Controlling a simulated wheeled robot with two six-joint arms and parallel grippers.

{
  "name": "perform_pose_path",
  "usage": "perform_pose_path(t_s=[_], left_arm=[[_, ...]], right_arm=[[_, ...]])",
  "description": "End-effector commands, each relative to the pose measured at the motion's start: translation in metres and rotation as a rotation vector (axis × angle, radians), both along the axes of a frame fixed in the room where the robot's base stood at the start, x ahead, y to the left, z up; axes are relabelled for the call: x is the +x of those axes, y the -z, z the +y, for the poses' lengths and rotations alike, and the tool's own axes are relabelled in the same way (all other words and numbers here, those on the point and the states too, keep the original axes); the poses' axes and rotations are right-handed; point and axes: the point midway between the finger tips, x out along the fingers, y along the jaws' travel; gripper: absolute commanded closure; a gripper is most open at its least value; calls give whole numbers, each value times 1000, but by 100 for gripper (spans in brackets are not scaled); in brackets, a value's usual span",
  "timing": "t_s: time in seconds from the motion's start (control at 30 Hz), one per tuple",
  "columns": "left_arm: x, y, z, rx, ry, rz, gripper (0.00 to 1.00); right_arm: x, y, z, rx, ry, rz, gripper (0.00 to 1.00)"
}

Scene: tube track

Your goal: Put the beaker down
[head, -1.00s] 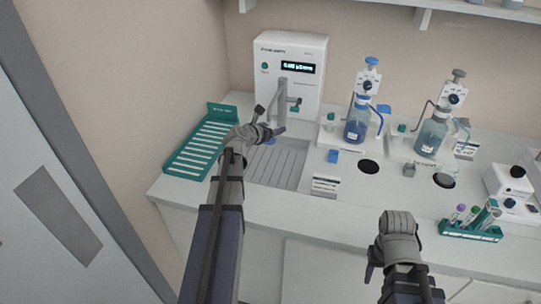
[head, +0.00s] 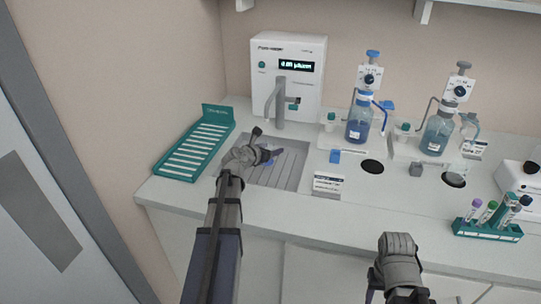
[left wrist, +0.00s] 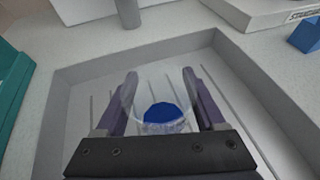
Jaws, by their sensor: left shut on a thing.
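My left gripper (left wrist: 160,105) is shut on a clear beaker (left wrist: 150,128) in the left wrist view. A round patch of blue shows inside the beaker, and one finger stands on each side of it. The beaker is over the ribbed grey tray (head: 285,168); I cannot tell whether its base touches it. In the head view the left gripper (head: 264,157) is over the left part of the tray, in front of the dispenser (head: 300,52), and mostly hides the beaker. My right gripper (head: 385,290) is low in the picture, in front of the counter; its fingertips are not clear.
A green rack (head: 200,145) lies left of the tray. Right of it are a small blue block (head: 335,156), a label stand (head: 327,184) and two bottle stations with a blue bottle (head: 358,128) and a paler bottle (head: 437,138). A tube rack (head: 488,230) stands at the right.

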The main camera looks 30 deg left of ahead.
Motion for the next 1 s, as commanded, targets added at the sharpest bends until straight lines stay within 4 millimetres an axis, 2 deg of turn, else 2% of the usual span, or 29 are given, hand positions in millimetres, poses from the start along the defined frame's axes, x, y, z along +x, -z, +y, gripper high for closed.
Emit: perform_pose_path(t_s=[0.37,0.4,0.63,0.97,1.0], left_arm=[[0,5,0,0,0,0,90],[0,4,0,0,0,0,26],[0,3,0,0,0,0,0],[0,-3,0,0,0,0,0],[-6,-4,0,-1,-1,0,0]], right_arm=[[0,5,0,0,0,0,50],[0,4,0,0,0,0,50],[0,3,0,0,0,0,50],[0,-3,0,0,0,0,50],[0,-4,0,0,0,0,50]])
